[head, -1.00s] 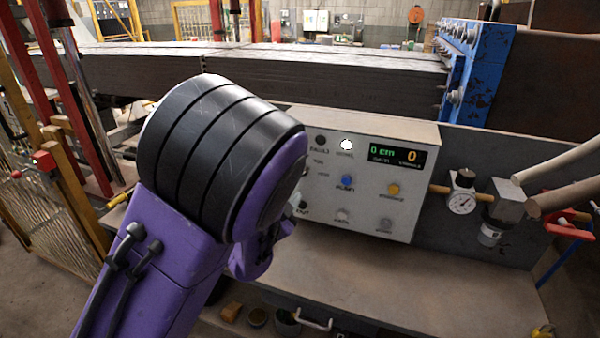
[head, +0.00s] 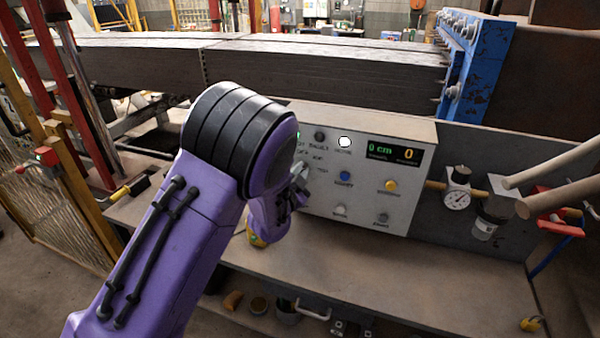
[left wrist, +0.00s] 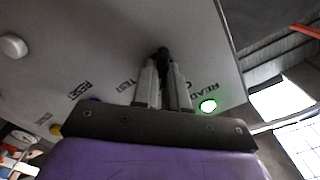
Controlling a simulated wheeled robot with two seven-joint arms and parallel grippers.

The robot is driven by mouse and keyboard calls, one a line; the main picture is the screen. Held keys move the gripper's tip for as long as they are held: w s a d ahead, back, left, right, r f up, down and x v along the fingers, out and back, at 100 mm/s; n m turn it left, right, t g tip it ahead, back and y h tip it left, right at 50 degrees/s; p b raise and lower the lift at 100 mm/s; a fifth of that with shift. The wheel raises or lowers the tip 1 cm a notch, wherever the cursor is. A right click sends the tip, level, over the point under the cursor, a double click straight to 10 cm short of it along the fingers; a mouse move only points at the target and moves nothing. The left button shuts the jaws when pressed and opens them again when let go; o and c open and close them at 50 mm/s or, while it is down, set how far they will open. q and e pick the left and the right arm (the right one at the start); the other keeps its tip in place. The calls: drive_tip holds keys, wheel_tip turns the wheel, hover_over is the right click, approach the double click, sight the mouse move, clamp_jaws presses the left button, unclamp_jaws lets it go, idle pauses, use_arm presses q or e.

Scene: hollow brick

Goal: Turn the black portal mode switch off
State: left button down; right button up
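The grey control panel (head: 362,190) has a front face with lamps, buttons and a small display. My left gripper (head: 291,192) is at the left part of this face in the head view and hides what is behind it. In the left wrist view, a black switch (left wrist: 163,56) is between the fingertips of my left gripper (left wrist: 163,68). The fingers stand a small gap apart, beside the switch. I cannot tell whether they press on it. A green lamp (left wrist: 208,106) is lit near the READY label. My right gripper is out of view.
The panel has a lit white lamp (head: 345,142), a blue button (head: 345,175) and a yellow button (head: 391,185). A pressure gauge (head: 457,200) and pipes are at its right. The bench top (head: 400,265) in front is mostly clear.

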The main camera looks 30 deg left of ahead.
use_arm(q)
drive_tip(key=shift+a+n+b, duration=0.15)
drive_tip(key=shift+n+b, duration=0.5)
drive_tip(key=shift+n, duration=3.75)
drive_tip(key=c, duration=1.2)
unclamp_jaws()
drive_tip(key=shift+o, duration=0.2)
